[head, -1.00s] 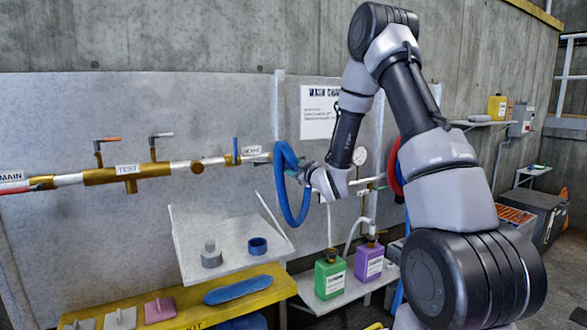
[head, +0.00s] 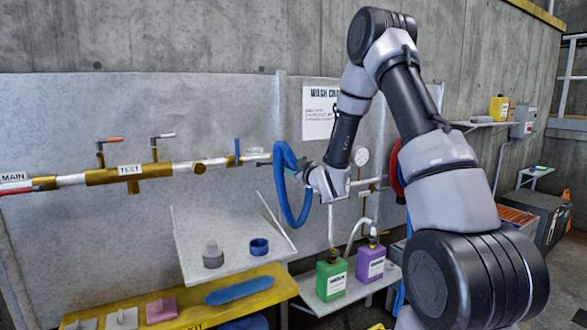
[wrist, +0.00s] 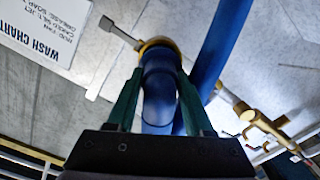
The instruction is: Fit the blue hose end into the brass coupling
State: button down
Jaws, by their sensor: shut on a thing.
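My gripper (wrist: 157,105) is shut on the blue hose end (wrist: 158,85), with one green finger on each side. In the head view the gripper (head: 292,172) is beside the wall panel, and the blue hose (head: 280,190) hangs from it in a loop. In the wrist view a brass ring (wrist: 158,43), which looks like the coupling, is at the far tip of the hose end. A grey lever sticks out beside the ring. The ring and tip overlap in the picture; I cannot tell how deep the hose sits. In the head view this contact is hidden behind the loop and gripper.
A brass pipe (head: 115,175) with valve handles runs along the wall to the left. Below is a tilted grey tray (head: 200,270) holding a grey fitting and a blue ring. Green (head: 331,278) and purple (head: 369,264) bottles stand below the gripper on a shelf.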

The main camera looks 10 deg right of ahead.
jog(key=shift+x, duration=1.2)
jog(key=shift+r, duration=0.1)
grip_release()
jog(key=v, duration=0.7)
dwell(0.8)
